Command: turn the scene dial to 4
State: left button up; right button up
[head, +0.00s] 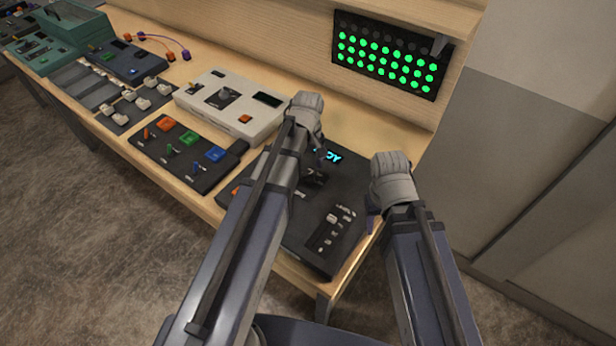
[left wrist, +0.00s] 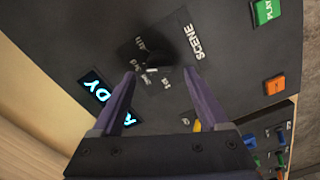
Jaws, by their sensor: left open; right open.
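The scene dial (left wrist: 157,62) is a dark knob on a black plate marked SCENE, with small labels around it. In the left wrist view it lies just beyond and between the fingertips of my left gripper (left wrist: 161,74), which is open. Its pointer setting is too small to read. In the head view the dial's plate (head: 315,177) is partly hidden by my left gripper (head: 320,157), which is over the black console (head: 325,240). My right gripper (head: 371,212) is at the console's right edge, apart from the dial; its fingers are mostly hidden.
A lit display (left wrist: 107,92) sits near the dial. A green PLAY button (left wrist: 266,11) and an orange button (left wrist: 275,84) are on the same console. A white console (head: 228,105) and a switch panel (head: 180,152) stand to the left. A green-lit panel (head: 388,57) hangs behind.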

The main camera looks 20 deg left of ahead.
aim_at(308, 177)
pick_arm(q)
notch_tip(308, 177, down, 3)
jog(key=shift+r+b, duration=0.15)
jog(key=shift+b, duration=0.7)
pick_arm(e)
notch_tip(308, 177, down, 3)
jog(key=shift+r, duration=0.2)
pick_arm(q)
grip_shut()
